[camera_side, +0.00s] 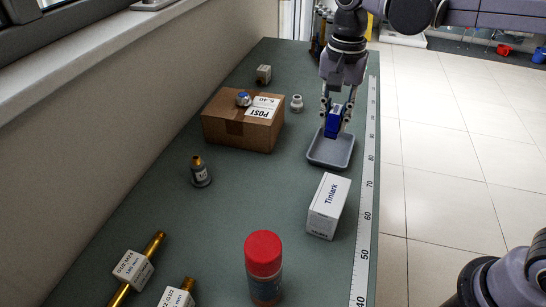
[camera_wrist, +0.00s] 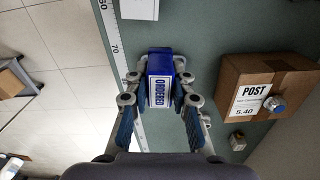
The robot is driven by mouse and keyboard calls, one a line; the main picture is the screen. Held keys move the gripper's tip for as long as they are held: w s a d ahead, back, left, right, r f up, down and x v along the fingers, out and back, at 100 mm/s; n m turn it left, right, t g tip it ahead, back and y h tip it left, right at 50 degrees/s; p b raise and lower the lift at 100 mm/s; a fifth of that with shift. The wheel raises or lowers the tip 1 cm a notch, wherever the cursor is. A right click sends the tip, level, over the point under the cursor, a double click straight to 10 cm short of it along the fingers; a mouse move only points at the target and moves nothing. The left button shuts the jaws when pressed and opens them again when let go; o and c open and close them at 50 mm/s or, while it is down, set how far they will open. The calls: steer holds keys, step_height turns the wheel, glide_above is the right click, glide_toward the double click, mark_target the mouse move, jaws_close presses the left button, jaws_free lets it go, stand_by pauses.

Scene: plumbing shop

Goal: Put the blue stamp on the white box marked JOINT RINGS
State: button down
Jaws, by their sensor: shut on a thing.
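My gripper (camera_side: 336,112) is shut on a blue stamp (camera_side: 333,126), which it holds above a shallow grey tray (camera_side: 316,157). In the wrist view the blue stamp (camera_wrist: 160,65) sits between the fingertips of my gripper (camera_wrist: 158,84), its white label facing the camera. A white box (camera_wrist: 139,9) also shows at the top of the wrist view. I see no box with JOINT RINGS legible on it.
A brown POST carton (camera_side: 240,128) with a small blue-and-silver part on top stands left of the tray. A red-capped bottle (camera_side: 263,262), brass fittings (camera_side: 134,268) and a small grey-based part (camera_side: 200,174) stand or lie nearer the camera. A ruler strip (camera_side: 368,170) runs along the right edge.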

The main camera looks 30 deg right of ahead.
steer(key=s+d+r+n, duration=0.1)
steer(key=s+d+r, duration=0.2)
steer(key=s+d, duration=0.45)
glide_above(331, 194)
step_height(331, 194, down, 7)
steer(key=shift+d+r, duration=0.1)
steer(key=shift+r, duration=0.05)
steer(key=shift+f, duration=2.1)
steer(key=shift+f, duration=0.1)
steer(key=c, duration=1.2)
jaws_free()
steer(key=shift+o, duration=0.2)
